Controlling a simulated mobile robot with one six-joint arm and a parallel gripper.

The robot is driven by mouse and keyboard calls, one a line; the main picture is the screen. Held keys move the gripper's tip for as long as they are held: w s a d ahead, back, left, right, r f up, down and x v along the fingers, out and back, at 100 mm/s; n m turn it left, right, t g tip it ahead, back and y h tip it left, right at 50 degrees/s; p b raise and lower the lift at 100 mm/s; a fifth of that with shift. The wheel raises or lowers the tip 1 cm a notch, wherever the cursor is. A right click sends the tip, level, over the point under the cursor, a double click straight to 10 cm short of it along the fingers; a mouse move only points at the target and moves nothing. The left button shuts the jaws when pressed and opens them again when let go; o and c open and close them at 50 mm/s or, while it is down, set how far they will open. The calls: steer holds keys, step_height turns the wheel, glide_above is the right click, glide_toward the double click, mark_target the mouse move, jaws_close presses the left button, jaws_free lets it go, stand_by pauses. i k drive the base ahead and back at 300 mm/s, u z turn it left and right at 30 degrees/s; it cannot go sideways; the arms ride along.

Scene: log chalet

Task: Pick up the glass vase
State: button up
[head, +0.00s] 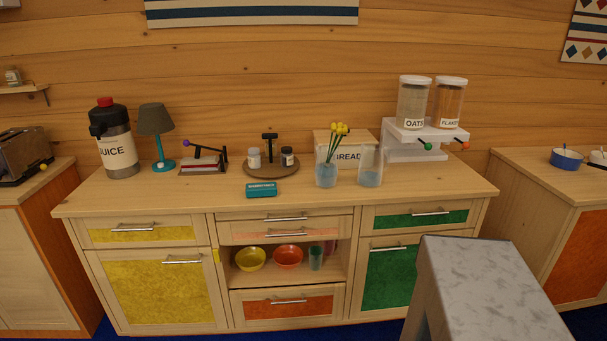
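My gripper is not in view.
A teal box (261,190) lies left of the vase, before a round tray (271,173) with small jars. A white dispenser stand (417,148) with two canisters stands to the right. The counter (430,197) is clear at its front right.

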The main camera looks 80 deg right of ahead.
mark_target(326, 172)
steer(key=u, duration=0.5)
steer(key=k, duration=2.1)
steer(key=z, duration=0.7)
